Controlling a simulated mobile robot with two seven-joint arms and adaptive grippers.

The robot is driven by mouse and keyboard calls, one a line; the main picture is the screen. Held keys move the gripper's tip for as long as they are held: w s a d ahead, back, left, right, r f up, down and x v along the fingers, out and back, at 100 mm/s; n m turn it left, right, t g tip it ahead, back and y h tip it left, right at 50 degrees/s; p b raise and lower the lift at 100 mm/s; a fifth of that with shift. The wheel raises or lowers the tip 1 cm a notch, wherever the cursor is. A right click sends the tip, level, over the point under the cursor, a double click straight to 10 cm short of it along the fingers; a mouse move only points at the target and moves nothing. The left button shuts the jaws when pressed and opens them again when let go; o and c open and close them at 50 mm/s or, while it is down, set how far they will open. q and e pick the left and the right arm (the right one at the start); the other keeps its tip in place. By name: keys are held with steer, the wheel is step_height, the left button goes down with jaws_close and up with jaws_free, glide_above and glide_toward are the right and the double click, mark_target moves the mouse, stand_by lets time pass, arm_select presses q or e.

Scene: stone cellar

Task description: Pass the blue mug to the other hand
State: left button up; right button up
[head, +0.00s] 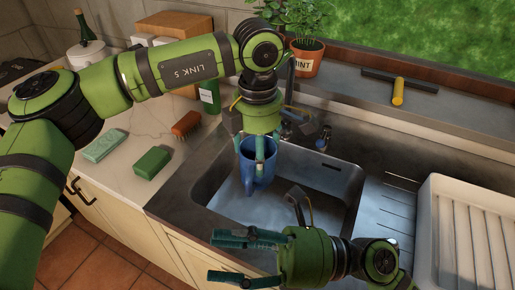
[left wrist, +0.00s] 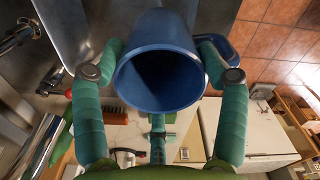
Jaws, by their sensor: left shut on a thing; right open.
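The blue mug (head: 250,172) hangs over the sink in the head view, held by my left gripper (head: 258,150), which reaches down from above. In the left wrist view the mug (left wrist: 160,62) sits between the green fingers, its dark open mouth facing the camera and its handle (left wrist: 217,40) at the right, by one finger. My right gripper (head: 217,258) is open and empty, in front of and below the mug in the head view. Its fingers point left, and it is apart from the mug.
The steel sink (head: 205,183) lies under the mug, with a faucet (head: 290,100) behind it. A white dish rack (head: 435,225) stands at the right. A green sponge (head: 152,162), a pale green block (head: 104,145) and a brush (head: 186,124) lie on the left counter.

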steer(key=s+a+f+m+t+h, duration=0.2)
steer(key=f+m+t+h, duration=0.2)
steer(key=f+m, duration=1.2)
steer(key=s+a+f+m+t+h, duration=0.25)
steer(key=f+m+t+h, duration=0.2)
steer(key=f+m, duration=1.1)
steer(key=s+d+f+m+g+h, duration=0.1)
steer(key=d+f+h, duration=0.3)
steer(key=d+f, duration=0.85)
steer(key=s+d+f+m+g+h, duration=0.15)
steer(key=d+f+h, duration=0.35)
steer(key=d+f, duration=0.75)
steer(key=s+d+f+m+g+h, duration=0.3)
steer(key=s+d+f+m, duration=0.3)
steer(key=s+f+m, duration=0.3)
steer(key=s+f, duration=0.1)
steer(key=s, duration=0.1)
steer(key=shift+s+d+g, duration=0.3)
steer(key=shift+d, duration=0.1)
